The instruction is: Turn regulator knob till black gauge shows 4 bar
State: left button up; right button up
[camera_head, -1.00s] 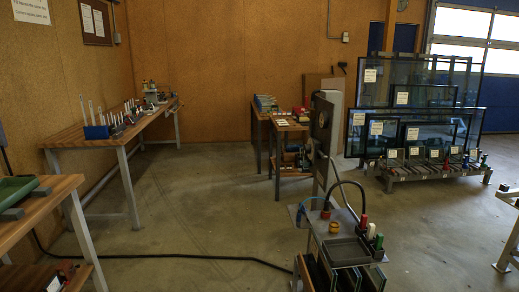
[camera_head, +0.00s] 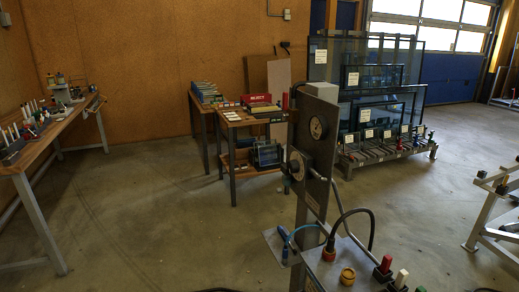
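A grey upright panel (camera_head: 313,180) stands on a cart right of centre, seen at a slant. A dark round gauge (camera_head: 317,127) sits on its upper part; its needle and scale are too small to read. A lighter round dial-like part (camera_head: 297,165) sits lower on the panel's left side, with a small part sticking out to the left; I cannot tell whether this is the regulator knob. Neither of my grippers is in view.
The cart top (camera_head: 350,262) holds a yellow ring-shaped part (camera_head: 347,276), red, white and green handles, and hoses. A workbench (camera_head: 50,150) runs along the left wall. Small tables (camera_head: 232,122) and a glass rack (camera_head: 390,153) stand behind. The floor left of the cart is clear.

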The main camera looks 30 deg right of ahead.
aim_at(293, 167)
jog(key=i, duration=2.35)
jog(key=i+z, duration=0.3)
jog(key=z, duration=0.2)
jog(key=i+j+z, duration=0.2)
jog(key=z, duration=0.25)
jog(key=i+j+z, duration=0.3)
jog(key=z, duration=0.2)
jog(key=i+j, duration=0.05)
jog(key=i, duration=0.05)
